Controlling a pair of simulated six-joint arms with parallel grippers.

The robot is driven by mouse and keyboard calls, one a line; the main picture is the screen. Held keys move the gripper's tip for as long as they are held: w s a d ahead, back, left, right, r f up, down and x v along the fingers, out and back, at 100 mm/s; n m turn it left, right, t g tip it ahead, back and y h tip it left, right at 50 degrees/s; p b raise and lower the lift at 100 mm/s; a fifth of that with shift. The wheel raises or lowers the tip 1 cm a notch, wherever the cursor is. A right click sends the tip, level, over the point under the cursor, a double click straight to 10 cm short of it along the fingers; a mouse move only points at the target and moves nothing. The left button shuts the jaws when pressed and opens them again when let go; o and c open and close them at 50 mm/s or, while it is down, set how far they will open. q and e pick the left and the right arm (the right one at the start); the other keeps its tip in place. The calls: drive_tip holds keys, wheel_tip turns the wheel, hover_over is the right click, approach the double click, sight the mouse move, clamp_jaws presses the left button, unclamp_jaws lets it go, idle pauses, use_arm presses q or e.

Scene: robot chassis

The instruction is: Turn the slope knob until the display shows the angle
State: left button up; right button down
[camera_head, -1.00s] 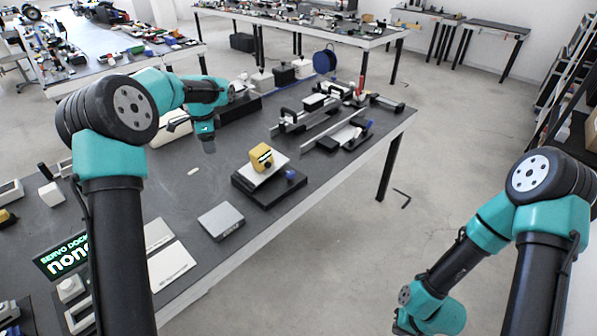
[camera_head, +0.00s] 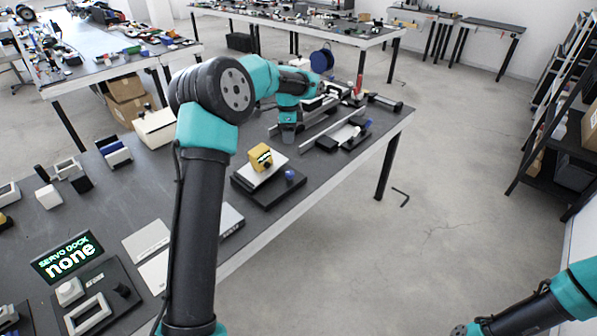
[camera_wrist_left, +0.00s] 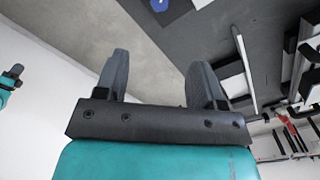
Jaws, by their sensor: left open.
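The slope device is a black base (camera_head: 259,192) with a tilted pale plate near the table's front edge in the head view. A yellow block (camera_head: 259,158) with a small dark display sits on the plate; its reading is too small to make out. A blue knob (camera_head: 290,174) is on the right side of the base; it also shows at the top edge of the wrist view (camera_wrist_left: 158,4). My left gripper (camera_head: 288,137) points down beyond the device, apart from the knob. Its two fingers are spread and empty in the wrist view (camera_wrist_left: 160,72).
A rail assembly (camera_head: 346,135) lies right of the left gripper. A grey box (camera_head: 231,218) is partly hidden behind my left arm. Open floor (camera_head: 440,180) lies beyond the table's front edge.

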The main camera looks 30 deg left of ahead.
sight(290, 172)
use_arm(q)
drive_tip(key=shift+f, duration=0.1)
wheel_tip(290, 172, down, 17)
drive_tip(key=shift+f, duration=0.15)
idle(0.6)
drive_tip(key=c, duration=0.9)
